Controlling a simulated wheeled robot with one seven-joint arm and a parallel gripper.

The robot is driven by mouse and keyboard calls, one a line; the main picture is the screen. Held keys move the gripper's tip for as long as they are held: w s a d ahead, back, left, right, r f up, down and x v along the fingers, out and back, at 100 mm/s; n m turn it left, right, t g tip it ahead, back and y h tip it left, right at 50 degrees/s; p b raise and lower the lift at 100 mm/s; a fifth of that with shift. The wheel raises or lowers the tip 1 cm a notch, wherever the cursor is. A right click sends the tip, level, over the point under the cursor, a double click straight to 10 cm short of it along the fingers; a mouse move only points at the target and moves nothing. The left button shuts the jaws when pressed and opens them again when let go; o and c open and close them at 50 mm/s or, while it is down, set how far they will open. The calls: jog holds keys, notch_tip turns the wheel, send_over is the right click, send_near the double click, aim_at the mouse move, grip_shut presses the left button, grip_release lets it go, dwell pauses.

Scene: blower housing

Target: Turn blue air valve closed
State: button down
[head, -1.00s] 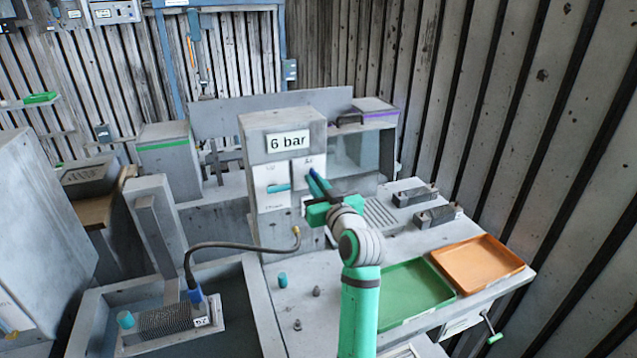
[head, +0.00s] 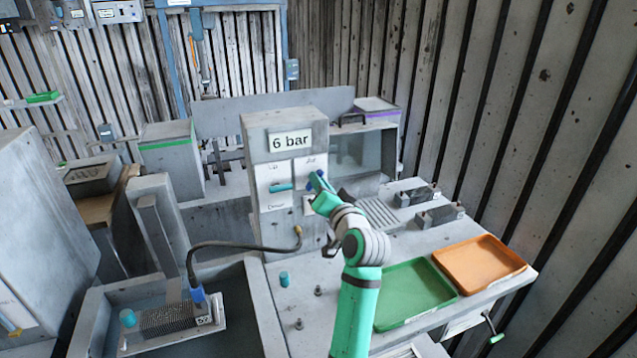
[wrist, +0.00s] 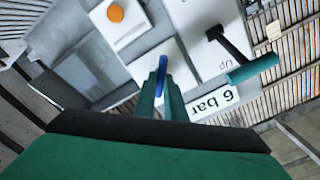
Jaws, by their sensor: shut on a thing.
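The blue air valve handle (head: 320,175) is on the right white plate of the grey "6 bar" box (head: 284,123). In the wrist view the blue handle (wrist: 161,66) shows as a narrow strip, seen nearly end-on, between the teal fingers. My gripper (head: 315,184) is shut on it, in front of the plate; its fingers also show in the wrist view (wrist: 160,88). The fingers and wrist hide much of the handle and its pivot, so its exact angle is hard to tell.
A teal-handled lever (head: 281,187) sits on the left white plate marked "Up" and "Down", close beside my gripper. A hose (head: 240,247) runs in front of the box. A green tray (head: 415,293) and an orange tray (head: 479,263) lie at right on the bench.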

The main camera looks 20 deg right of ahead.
jog(key=shift+s+d+f+m, duration=0.1)
jog(key=shift+m, duration=1.55)
jog(key=shift+w+d+f+m, duration=0.1)
jog(key=shift+f+m, duration=0.05)
jog(key=shift+m, duration=1.55)
jog(key=shift+s+f+m, duration=0.1)
jog(key=shift+m, duration=1.55)
jog(key=c, duration=1.8)
grip_release()
jog(key=shift+d, duration=0.1)
jog(key=s, duration=1)
jog(key=shift+s, duration=0.35)
jog(key=shift+d, duration=0.1)
